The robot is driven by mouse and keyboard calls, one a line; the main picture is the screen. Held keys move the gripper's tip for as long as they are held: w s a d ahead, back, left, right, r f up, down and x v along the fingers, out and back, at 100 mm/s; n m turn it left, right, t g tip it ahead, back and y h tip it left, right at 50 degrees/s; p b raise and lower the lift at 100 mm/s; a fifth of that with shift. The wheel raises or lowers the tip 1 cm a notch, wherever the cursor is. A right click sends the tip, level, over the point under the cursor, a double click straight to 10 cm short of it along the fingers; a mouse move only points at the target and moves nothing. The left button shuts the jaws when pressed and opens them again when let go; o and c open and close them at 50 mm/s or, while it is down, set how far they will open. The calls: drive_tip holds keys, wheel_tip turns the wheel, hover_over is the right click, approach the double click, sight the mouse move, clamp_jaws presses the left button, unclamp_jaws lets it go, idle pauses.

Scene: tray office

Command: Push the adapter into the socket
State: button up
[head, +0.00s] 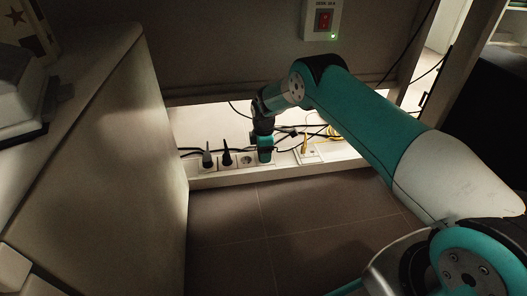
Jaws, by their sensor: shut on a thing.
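My gripper (265,143) points down at the white socket strip in the low tray against the back wall. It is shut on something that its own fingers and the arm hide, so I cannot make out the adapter. One empty round socket (247,160) shows just left of the gripper. Two black plugs, a grey-black one (207,158) and a black one (227,156), stand in the sockets further left. Whether the held thing touches a socket cannot be told.
Black and yellow cables (329,133) lie in the tray right of my gripper, near a yellow plug (305,146). A switch box with a red switch (324,20) hangs above. A pale cabinet (85,140) closes off the left. The tiled floor (290,225) in front is clear.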

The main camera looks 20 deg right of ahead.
drive_tip(key=o, duration=1.3)
drive_tip(key=shift+c, duration=0.2)
wheel_tip(320, 180, up, 17)
drive_tip(key=p, duration=1)
drive_tip(key=shift+r+p, duration=0.15)
drive_tip(key=shift+p, duration=0.25)
